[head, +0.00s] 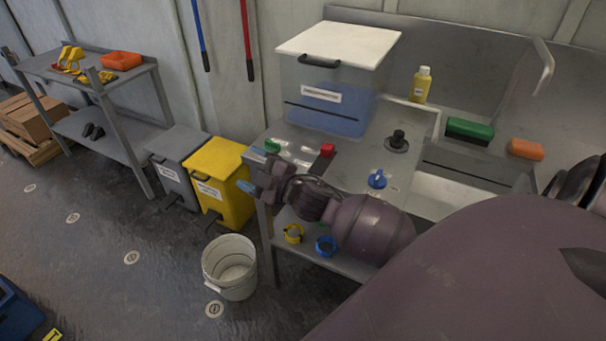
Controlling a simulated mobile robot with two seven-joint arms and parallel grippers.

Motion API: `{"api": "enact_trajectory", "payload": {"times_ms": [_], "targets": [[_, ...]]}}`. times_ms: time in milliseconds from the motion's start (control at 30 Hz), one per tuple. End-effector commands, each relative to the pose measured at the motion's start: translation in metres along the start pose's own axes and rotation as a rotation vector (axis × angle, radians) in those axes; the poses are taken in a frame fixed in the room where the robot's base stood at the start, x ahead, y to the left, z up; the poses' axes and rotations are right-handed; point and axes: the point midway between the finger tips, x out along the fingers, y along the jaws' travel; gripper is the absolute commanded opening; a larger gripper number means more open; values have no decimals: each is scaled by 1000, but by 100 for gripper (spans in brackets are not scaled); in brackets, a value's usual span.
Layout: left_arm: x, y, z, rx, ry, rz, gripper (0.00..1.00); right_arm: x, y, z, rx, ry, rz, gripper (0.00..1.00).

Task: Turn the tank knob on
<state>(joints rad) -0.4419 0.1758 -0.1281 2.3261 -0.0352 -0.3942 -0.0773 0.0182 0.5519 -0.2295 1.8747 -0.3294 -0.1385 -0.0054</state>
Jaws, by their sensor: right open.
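A translucent tank (335,117) with blue liquid and a white lid stands on the grey counter. Near its base are a green handle or knob (271,146) and a red knob (327,150). A blue knob (377,180) and a black round knob or plug (397,141) sit further right. I cannot tell which one is the tank knob. My right gripper (251,170) is open and empty at the counter's front left corner, below and left of the green one. Its forearm hides part of the counter's front edge. My left gripper is not in view.
A yellow bin (222,178) and a grey bin (178,160) stand left of the counter, with a white bucket (230,268) on the floor.

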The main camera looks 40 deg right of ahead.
Motion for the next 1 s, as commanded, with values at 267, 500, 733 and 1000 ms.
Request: {"api": "enact_trajectory", "payload": {"times_ms": [267,500,733,1000], "targets": [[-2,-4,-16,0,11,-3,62,-34,-26,12,180,-120,-16,79],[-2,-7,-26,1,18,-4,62,-63,-48,20,312,-214,-27,79],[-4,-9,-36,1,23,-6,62,-92,-68,26,424,-297,-37,79],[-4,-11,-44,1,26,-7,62,-122,-87,29,528,-380,-44,79]]}}
